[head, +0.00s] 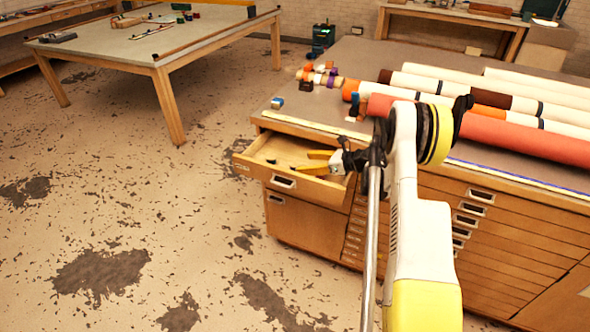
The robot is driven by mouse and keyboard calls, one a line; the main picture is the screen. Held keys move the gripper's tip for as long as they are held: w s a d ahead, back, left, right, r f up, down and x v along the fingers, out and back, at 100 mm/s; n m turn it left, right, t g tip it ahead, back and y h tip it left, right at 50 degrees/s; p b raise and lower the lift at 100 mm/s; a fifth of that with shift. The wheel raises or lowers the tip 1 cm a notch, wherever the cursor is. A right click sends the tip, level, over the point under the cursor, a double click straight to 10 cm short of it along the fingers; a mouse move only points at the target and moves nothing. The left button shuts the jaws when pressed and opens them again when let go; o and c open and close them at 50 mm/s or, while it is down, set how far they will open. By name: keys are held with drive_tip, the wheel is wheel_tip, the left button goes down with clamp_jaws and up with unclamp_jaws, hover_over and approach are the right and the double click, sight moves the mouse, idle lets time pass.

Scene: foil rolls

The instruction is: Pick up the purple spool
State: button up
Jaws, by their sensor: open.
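Several small colored spools are clustered on the cabinet top at its far left part. One that looks purple (330,81) sits among orange, white and dark ones; it is small and its exact shape is hard to tell.
The open drawer (250,163) juts out from the wooden cabinet and holds small dark items. A blue spool (277,102) sits near the top's left edge. Long rolls, including a red one (530,142), cover the right side. A worktable (130,47) stands back left.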

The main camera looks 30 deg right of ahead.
sight(297, 163)
drive_tip(key=b+x, duration=0.1)
drive_tip(key=x, duration=0.3)
drive_tip(key=shift+f, duration=0.15)
drive_tip(key=c, duration=1.3)
